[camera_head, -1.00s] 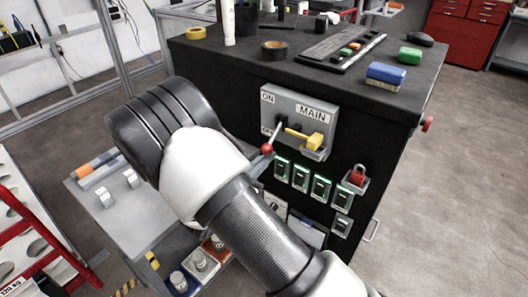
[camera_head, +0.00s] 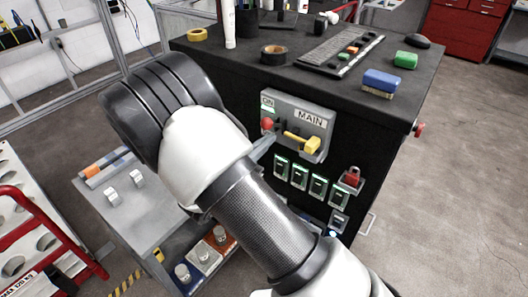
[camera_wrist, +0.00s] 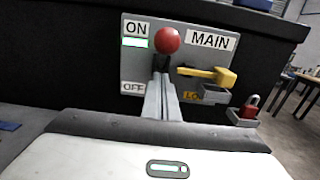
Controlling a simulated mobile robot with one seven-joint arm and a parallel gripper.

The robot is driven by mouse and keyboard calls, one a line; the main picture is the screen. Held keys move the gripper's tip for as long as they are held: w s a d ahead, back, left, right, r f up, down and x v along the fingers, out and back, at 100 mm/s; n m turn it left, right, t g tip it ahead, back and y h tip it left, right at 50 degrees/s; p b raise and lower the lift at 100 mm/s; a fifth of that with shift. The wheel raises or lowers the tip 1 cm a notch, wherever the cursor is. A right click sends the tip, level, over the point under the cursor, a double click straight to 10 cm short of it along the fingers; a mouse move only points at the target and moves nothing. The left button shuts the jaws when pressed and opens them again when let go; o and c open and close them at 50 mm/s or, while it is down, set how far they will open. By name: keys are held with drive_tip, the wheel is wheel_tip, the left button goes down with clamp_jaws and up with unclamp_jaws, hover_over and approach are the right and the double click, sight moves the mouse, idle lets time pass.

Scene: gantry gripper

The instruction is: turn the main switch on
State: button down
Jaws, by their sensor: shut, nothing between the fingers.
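The main switch is a grey plate (camera_wrist: 135,72) marked ON, OFF and MAIN on the black cabinet's front. Its lever has a red ball knob (camera_wrist: 168,40), now raised beside the ON label; it also shows in the head view (camera_head: 267,124). A green strip (camera_wrist: 135,43) glows under ON. A yellow handle (camera_wrist: 215,75) sticks out to the right of the lever. My gripper (camera_wrist: 162,83) is shut and empty, just below the knob; I cannot tell whether it touches the lever. In the head view my arm hides much of the gripper.
Below the plate are several green-lit small switches (camera_head: 299,176) and a red padlock (camera_head: 352,178). The cabinet top (camera_head: 222,58) holds tape rolls, a keyboard (camera_head: 335,43) and coloured blocks. A grey cart (camera_head: 135,218) stands at lower left.

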drive_tip(key=f+v, duration=0.1)
drive_tip(key=v, duration=0.8)
drive_tip(key=shift+f, duration=0.25)
idle(0.6)
